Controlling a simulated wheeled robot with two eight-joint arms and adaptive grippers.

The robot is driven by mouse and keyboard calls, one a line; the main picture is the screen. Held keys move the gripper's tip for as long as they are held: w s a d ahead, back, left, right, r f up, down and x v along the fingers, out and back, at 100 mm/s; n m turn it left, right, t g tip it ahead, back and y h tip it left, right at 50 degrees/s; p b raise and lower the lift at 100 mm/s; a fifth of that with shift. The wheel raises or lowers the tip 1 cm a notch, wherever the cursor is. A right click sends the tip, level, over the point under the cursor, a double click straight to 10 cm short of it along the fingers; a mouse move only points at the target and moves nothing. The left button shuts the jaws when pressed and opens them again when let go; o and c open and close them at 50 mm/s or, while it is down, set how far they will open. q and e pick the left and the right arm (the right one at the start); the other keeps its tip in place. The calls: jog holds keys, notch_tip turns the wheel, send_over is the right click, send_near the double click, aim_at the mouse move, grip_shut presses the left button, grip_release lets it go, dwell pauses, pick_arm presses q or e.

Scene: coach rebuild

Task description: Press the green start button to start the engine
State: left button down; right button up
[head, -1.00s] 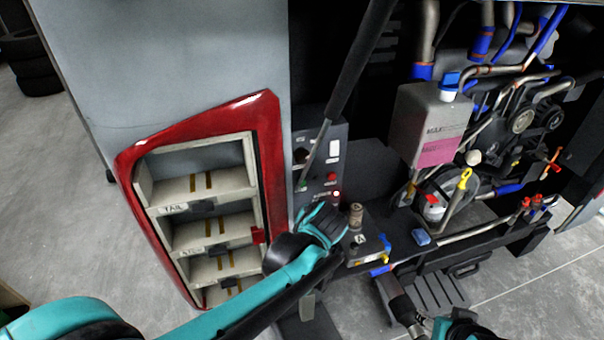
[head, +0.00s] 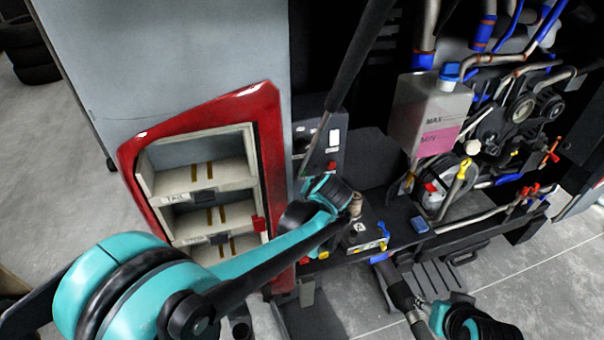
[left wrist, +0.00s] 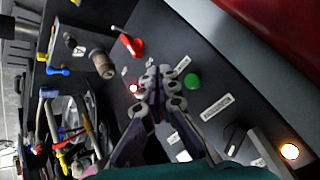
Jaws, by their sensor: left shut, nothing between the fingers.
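The round green start button (left wrist: 192,82) is on the dark control panel (left wrist: 225,75) in the left wrist view. My left gripper (left wrist: 154,74) is shut and empty, its fingertips over the panel just left of the button in that view. The fingertips appear apart from the button; the exact gap cannot be told. In the head view my left gripper (head: 320,188) covers the lower part of the panel, and the green button is hidden. My right arm (head: 465,318) shows at the bottom; its gripper's jaws cannot be made out.
Near the button are a lit red lamp (left wrist: 134,88), a red switch (left wrist: 131,45), a black knob (left wrist: 235,136) and a lit yellowish lamp (left wrist: 289,151). A red-framed shelf (head: 272,150) stands left of the panel. A coolant tank (head: 425,112) and engine pipes are at right.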

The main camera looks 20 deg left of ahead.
aim_at(302, 174)
pick_arm(q)
jog(key=shift+w+a, duration=0.5)
jog(key=shift+w, duration=0.25)
jog(key=shift+w+a, duration=0.45)
jog(key=shift+w, duration=0.25)
jog(key=shift+w+a, duration=0.5)
jog(key=shift+w, duration=0.25)
pick_arm(e)
jog(key=shift+f, duration=0.25)
pick_arm(q)
jog(key=shift+w+a, duration=0.2)
jog(key=shift+w, duration=0.1)
jog(key=shift+w+a+r+b, duration=0.3)
jog(key=shift+w+a+r, duration=0.1)
jog(key=shift+r, duration=0.1)
pick_arm(e)
jog(key=shift+s+d, duration=0.3)
jog(key=shift+s, duration=0.1)
dwell(0.6)
pick_arm(q)
jog(key=shift+d, duration=0.1)
jog(key=shift+s+d+f, duration=0.15)
jog(key=shift+s+f, duration=0.05)
jog(key=shift+f, duration=0.05)
pick_arm(e)
jog(key=shift+w+a+f, duration=0.15)
